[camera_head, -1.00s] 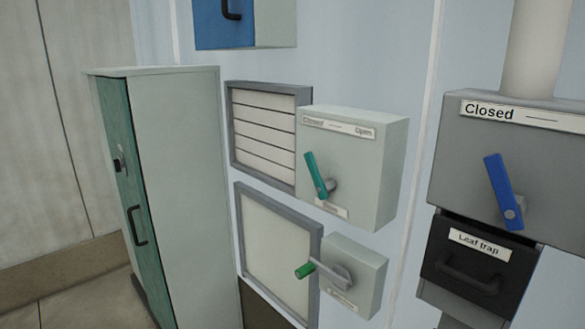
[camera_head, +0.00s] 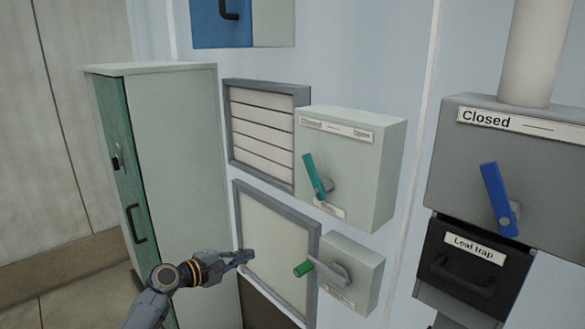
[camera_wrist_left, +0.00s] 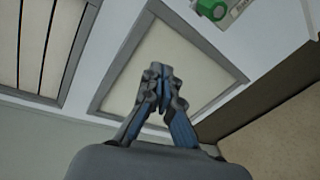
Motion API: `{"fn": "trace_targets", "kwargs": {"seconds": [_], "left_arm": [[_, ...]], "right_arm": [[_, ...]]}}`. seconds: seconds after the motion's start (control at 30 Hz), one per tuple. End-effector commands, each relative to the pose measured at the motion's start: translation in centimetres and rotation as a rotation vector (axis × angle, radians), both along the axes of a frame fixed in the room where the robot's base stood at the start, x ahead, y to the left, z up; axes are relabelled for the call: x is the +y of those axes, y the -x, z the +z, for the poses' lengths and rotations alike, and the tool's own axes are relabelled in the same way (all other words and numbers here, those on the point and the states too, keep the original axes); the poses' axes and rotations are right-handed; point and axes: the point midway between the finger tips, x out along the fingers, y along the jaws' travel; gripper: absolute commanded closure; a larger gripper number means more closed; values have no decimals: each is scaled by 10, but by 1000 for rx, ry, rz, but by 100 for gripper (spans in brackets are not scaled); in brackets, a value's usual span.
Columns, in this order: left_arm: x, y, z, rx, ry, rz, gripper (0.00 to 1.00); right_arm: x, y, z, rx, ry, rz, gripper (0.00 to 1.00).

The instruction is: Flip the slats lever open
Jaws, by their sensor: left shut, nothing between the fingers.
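The slats lever is a teal handle (camera_head: 315,176) on a pale grey box (camera_head: 362,170) whose label reads Closed at left and Open at right. The handle tilts up and to the left, toward the Closed side. The slats panel (camera_head: 262,122) left of the box shows its slats lying flat and shut. My left gripper (camera_head: 248,255) is shut and empty, in front of the lower framed panel, below and left of the lever and apart from it. In the left wrist view its fingers (camera_wrist_left: 160,85) are together before that panel. My right gripper is not in view.
A green-handled crank (camera_head: 303,268) on a smaller box sits just right of my left gripper. A tall cabinet (camera_head: 180,170) stands at left. A blue lever (camera_head: 498,195) and a leaf trap drawer (camera_head: 470,268) are at right. The space before the lever box is clear.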

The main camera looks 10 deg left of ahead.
Motion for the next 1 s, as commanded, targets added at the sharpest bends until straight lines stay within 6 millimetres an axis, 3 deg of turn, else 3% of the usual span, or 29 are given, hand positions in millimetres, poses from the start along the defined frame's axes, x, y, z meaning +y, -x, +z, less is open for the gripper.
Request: {"fn": "trace_targets", "kwargs": {"seconds": [0.03,0.1,0.2,0.3,0.43,0.77,1.0], "left_arm": [[-4,-2,53,-44,74,-32,100],[-11,3,110,-83,171,-85,100],[-19,14,169,-119,270,-156,100],[-24,24,202,-137,323,-203,100],[-26,29,216,-143,349,-226,100],[-28,27,217,-142,350,-225,100],[-50,6,224,-143,351,-225,100]], "right_arm": [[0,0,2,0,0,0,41],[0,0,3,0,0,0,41],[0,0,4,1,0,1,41],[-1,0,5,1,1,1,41],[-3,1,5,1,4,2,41],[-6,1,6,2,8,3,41],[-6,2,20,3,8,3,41]]}}
